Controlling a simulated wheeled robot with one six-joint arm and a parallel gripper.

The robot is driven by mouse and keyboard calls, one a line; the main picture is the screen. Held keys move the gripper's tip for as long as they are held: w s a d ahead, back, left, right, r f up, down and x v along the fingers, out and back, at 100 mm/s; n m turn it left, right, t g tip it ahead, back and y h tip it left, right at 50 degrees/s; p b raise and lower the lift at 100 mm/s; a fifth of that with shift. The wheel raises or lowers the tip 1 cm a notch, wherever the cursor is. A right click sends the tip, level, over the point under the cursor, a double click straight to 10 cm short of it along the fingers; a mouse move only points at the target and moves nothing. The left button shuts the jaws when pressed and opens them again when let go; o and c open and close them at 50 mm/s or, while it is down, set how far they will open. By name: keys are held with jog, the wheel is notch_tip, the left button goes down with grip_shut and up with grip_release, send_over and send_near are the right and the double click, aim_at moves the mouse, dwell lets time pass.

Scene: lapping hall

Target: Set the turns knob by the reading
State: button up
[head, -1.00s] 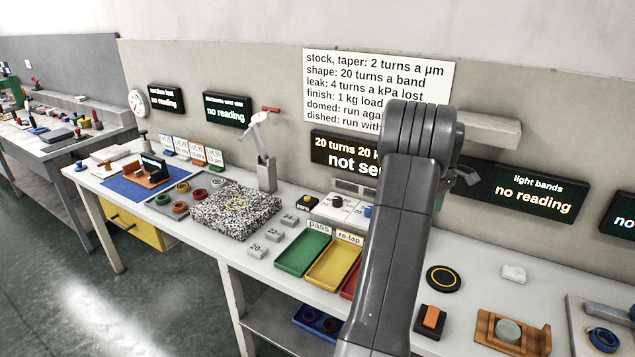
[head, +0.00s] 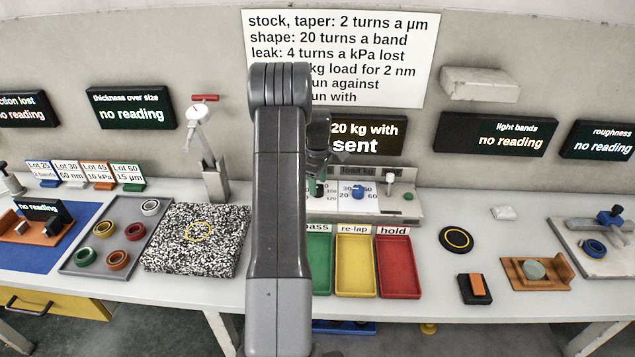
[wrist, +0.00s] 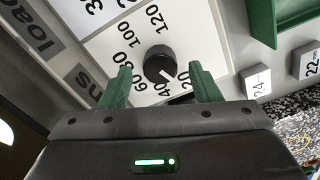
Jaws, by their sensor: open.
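The black turns knob (wrist: 159,64) shows in the wrist view, its white pointer between the 40 and 20 marks. My gripper (wrist: 163,77) is open, its green fingers on either side of the knob's near edge; I cannot tell if they touch it. In the head view my arm hides this knob, and my gripper (head: 318,186) is at the left of the control panel (head: 405,207). The message display (head: 382,134) reads "20 kg with" and "sent", its left part hidden. The "thickness over size" (head: 132,108) and "light bands" (head: 494,134) displays read "no reading".
A blue knob (head: 358,193) and a small lever (head: 389,184) sit right of my gripper. Green (head: 319,276), yellow (head: 356,276) and red (head: 399,278) trays lie in front. A rules sheet (head: 400,55) hangs behind, partly hidden by my arm. A speckled plate (head: 190,252) lies left.

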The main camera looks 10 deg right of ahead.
jog(key=shift+f, duration=0.5)
jog(key=c, duration=1)
